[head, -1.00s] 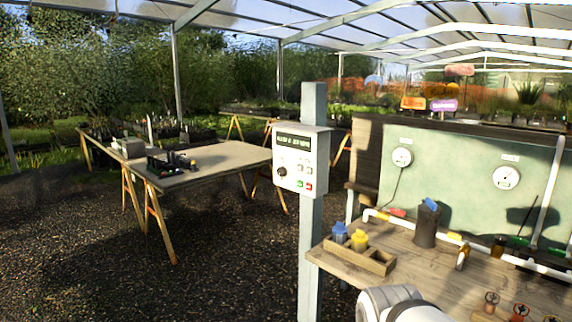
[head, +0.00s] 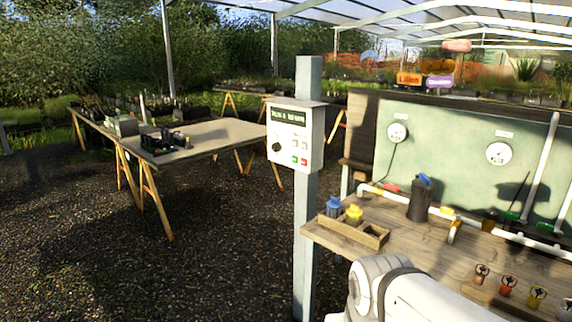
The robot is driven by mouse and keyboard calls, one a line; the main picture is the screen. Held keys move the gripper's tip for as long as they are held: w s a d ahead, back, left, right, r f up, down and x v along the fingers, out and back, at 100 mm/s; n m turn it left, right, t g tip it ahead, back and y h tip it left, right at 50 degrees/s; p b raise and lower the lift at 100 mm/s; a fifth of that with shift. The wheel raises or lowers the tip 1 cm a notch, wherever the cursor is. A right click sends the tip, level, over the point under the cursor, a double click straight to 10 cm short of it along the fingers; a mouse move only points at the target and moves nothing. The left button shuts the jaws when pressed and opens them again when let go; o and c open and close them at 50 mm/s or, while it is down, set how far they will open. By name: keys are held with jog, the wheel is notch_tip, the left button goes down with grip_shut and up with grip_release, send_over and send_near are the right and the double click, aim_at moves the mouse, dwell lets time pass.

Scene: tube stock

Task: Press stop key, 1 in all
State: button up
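A white control box (head: 293,141) is fixed to a grey-blue post (head: 306,240) near the middle of the head view. It has a dark display (head: 288,116) with small text, too blurred to read. Below are a black knob (head: 276,147) and several small keys. A red key (head: 304,162) sits at the lower right, beside a green key (head: 295,160). No label on the keys can be read, so I take the red one as the stop key only by its colour. My gripper is out of view; only a white link of my arm shows at the bottom.
A wooden bench (head: 400,246) stands right of the post, with a divided wooden tray (head: 372,241), blue and yellow bottles, a dark canister (head: 420,200), white pipes and several valve wheels. A trestle table (head: 215,137) stands at the left. The gravel floor before the post is clear.

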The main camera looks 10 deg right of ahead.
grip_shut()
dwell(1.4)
